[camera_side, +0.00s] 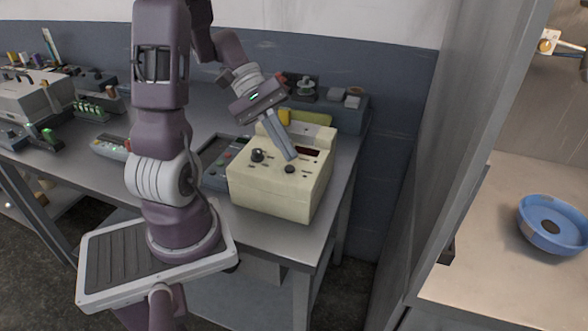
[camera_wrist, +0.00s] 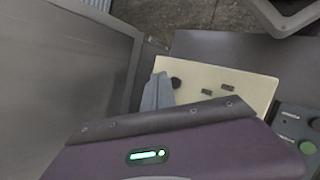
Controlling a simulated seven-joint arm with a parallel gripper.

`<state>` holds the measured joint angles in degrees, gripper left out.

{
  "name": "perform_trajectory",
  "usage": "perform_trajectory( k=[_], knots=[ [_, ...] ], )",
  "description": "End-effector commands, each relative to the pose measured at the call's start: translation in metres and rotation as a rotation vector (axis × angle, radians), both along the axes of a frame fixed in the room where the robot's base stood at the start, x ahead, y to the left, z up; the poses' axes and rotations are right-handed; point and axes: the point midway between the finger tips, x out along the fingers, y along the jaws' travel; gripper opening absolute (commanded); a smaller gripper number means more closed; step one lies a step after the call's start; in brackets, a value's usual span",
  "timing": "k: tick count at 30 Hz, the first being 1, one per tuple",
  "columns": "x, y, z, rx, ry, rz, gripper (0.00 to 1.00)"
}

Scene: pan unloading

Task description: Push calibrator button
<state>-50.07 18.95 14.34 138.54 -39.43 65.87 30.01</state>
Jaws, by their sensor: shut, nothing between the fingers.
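The calibrator is a cream box (camera_side: 275,190) with a sloped top panel near the right end of the metal bench. The panel has a black knob (camera_side: 257,155) on its left, a dark round button (camera_side: 290,169) near its front right and a dark display window (camera_side: 308,152). My gripper (camera_side: 292,157) is shut and empty, tilted down over the panel, its tips just behind the button. In the wrist view, the closed fingers (camera_wrist: 158,92) are beside a dark round control (camera_wrist: 176,83) on the cream panel (camera_wrist: 230,87). I cannot tell whether they touch the panel.
A dark device with coloured buttons (camera_side: 215,165) lies left of the calibrator. Grey equipment (camera_side: 349,112) stands behind it. Other instruments crowd the bench's left end. A grey upright panel (camera_side: 440,150) stands to the right, and a blue bowl (camera_side: 551,224) lies beyond it.

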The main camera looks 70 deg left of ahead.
Motion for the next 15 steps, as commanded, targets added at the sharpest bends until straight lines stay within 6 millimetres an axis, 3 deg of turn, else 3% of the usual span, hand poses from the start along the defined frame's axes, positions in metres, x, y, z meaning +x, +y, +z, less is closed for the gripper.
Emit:
perform_trajectory(
  k=[4, 15],
  knots=[
    [0.000, 0.000, 0.006, 0.002, -0.002, -0.002, 0.00],
    [0.000, 0.000, 0.053, 0.003, -0.002, 0.000, 0.00]
  ],
)
